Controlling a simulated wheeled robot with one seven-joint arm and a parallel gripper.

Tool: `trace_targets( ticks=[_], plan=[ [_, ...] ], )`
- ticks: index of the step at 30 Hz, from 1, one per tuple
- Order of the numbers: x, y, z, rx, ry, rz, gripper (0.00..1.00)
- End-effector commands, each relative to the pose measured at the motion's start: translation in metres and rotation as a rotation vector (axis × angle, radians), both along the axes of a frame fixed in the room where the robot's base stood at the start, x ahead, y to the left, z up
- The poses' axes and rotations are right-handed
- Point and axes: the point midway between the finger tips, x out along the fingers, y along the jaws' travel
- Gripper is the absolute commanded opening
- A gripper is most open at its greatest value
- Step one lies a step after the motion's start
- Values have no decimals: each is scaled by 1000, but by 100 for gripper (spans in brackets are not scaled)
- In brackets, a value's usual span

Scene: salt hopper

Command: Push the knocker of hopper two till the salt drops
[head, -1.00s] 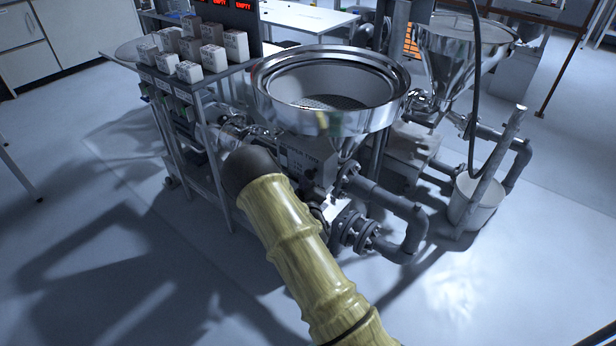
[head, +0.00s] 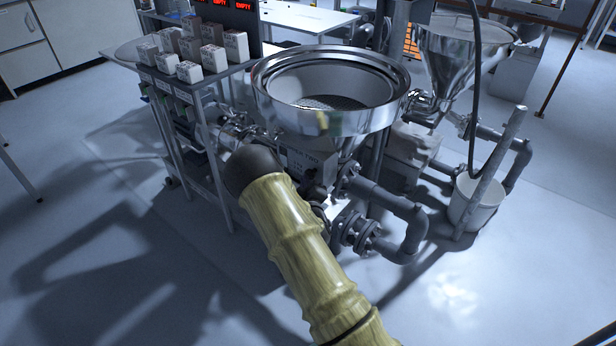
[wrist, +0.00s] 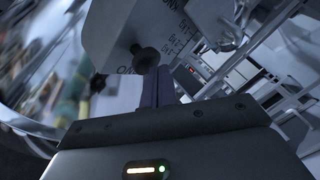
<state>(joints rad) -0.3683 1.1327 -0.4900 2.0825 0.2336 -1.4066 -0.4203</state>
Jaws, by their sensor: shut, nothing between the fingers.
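Hopper two (head: 330,122) is a wide shiny steel bowl with a dark mesh inside, in the middle of the head view. Below its rim is a grey box (head: 318,160) marked TWO. In the wrist view the grey box (wrist: 112,30) carries printed lettering and a black round knob (wrist: 146,58), which looks like the knocker. My gripper (wrist: 158,88) is shut and empty, its dark fingers close beside the knob. I cannot tell whether they touch it. In the head view my arm hides the fingers. I see no salt falling.
A rack (head: 190,85) with several white boxes and red EMPTY signs stands left of hopper two. Grey pipes (head: 400,205) run at its lower right. A second steel hopper (head: 455,50) and a white bucket (head: 475,203) stand to the right. The front floor is clear.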

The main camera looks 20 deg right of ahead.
Motion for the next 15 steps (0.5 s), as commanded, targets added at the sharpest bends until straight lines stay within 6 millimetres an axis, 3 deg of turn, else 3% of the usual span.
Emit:
trace_targets(
  ticks=[15],
  plan=[
    [3,-4,0,0,0,0,0]
  ],
)
